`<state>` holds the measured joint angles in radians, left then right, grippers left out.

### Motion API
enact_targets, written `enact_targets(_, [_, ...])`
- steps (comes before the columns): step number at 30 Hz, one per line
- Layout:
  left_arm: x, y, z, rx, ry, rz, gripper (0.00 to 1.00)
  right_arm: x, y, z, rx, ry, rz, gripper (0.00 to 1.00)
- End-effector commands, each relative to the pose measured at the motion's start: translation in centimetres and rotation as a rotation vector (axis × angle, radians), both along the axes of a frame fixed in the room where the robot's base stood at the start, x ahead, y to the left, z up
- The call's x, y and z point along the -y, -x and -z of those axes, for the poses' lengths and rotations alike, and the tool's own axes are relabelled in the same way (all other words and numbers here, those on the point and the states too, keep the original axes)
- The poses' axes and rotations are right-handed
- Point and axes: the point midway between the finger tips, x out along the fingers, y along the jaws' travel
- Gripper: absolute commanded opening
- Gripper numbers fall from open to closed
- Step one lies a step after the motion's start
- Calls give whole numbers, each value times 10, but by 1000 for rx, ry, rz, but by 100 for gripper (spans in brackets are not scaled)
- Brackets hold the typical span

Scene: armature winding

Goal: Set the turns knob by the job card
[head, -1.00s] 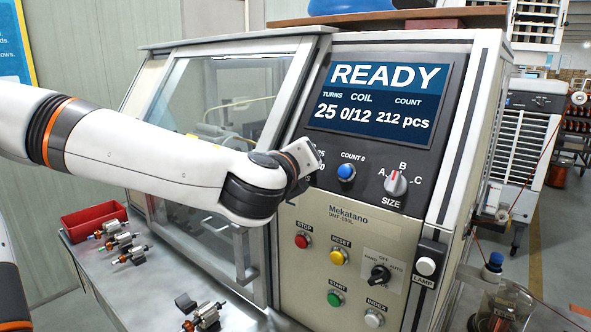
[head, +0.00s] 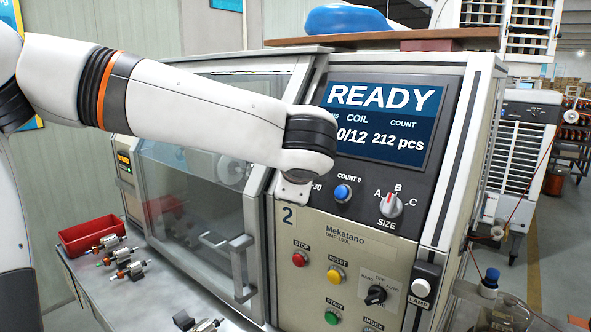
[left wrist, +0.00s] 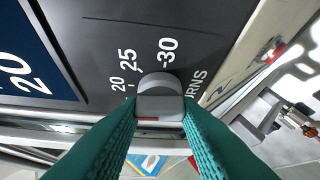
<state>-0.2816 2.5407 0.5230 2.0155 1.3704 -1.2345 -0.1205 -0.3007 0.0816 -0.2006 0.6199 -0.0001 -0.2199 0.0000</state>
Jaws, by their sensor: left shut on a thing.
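The turns knob (left wrist: 159,88) is grey and sits on the dark panel among the 20, 25 and 30 marks, above the word TURNS. My left gripper (left wrist: 160,112), with teal ribbed fingers, is shut on it in the left wrist view. A small red line shows on the knob's near edge; which mark the knob points to is unclear. The display (left wrist: 25,70) reads 20 there. In the head view the display (head: 385,118) reads READY, coil 0/12, 212 pcs; my left arm hides its turns number and the knob. I cannot make out a job card.
Stop (head: 300,259) and reset (head: 337,275) buttons are below. A red bin (head: 92,236) and several armatures (head: 129,270) are on the bench at left.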

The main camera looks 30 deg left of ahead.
Motion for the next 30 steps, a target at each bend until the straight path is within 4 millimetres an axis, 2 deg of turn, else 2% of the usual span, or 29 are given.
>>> enact_targets(1, [0,-1,-4,-5,38,-26,8,0,0,-8,0,0,0,36])
enact_targets(15, [-1,-2,-5,-32,372,-260,8,0,0,-45,1,0,1,36])
enact_targets(30, [-1,-2,-2,-45,530,-373,7,-2,-1,-62,1,-2,2,36])
